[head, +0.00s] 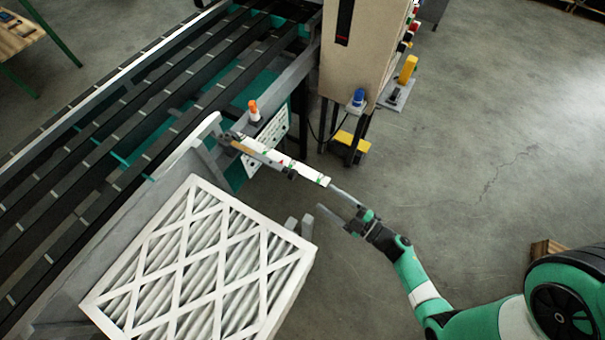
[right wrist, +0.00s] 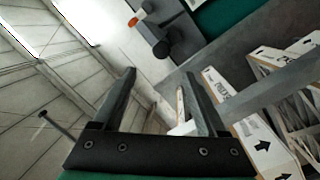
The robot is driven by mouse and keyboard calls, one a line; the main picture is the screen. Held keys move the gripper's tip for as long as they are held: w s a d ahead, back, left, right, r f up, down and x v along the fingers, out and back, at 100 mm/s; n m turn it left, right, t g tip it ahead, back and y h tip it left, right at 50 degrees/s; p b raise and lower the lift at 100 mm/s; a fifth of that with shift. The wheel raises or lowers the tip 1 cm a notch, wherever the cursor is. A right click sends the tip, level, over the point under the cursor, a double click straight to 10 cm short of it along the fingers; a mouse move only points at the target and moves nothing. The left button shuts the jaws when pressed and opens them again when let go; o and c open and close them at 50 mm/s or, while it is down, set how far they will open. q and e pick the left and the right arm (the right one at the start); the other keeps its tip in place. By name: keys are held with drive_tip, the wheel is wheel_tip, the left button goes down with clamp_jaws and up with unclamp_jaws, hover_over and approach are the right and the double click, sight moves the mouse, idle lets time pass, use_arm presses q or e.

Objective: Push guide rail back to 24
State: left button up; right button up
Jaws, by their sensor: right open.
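The guide rail (head: 178,143) is a pale grey bar along the near side of the conveyor, with its raised end by the orange-topped knob. A narrow white scale bar (head: 300,170) with red and green marks sticks out from there toward my right gripper; its numbers are too small to read. My right gripper (head: 331,198) is open, close to the bar's outer end; contact cannot be told. In the right wrist view, a pale strip (right wrist: 181,104), perhaps that bar, shows between the open fingers (right wrist: 160,75). My left gripper is not in view.
A white pleated filter (head: 200,270) lies near the conveyor (head: 110,110), left of my right arm. An orange-topped knob (head: 254,110) and a white label plate (head: 268,138) are by the bar. A beige cabinet (head: 365,45) stands behind.

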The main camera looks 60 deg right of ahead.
sight(295, 176)
drive_tip(key=w+b, duration=0.1)
drive_tip(key=w, duration=0.2)
drive_tip(key=w+b, duration=0.1)
drive_tip(key=w, duration=0.7)
drive_tip(key=shift+w+d+f+b, duration=0.2)
drive_tip(key=shift+w+d+b, duration=0.05)
drive_tip(key=shift+d+b, duration=0.15)
clamp_jaws()
idle(0.8)
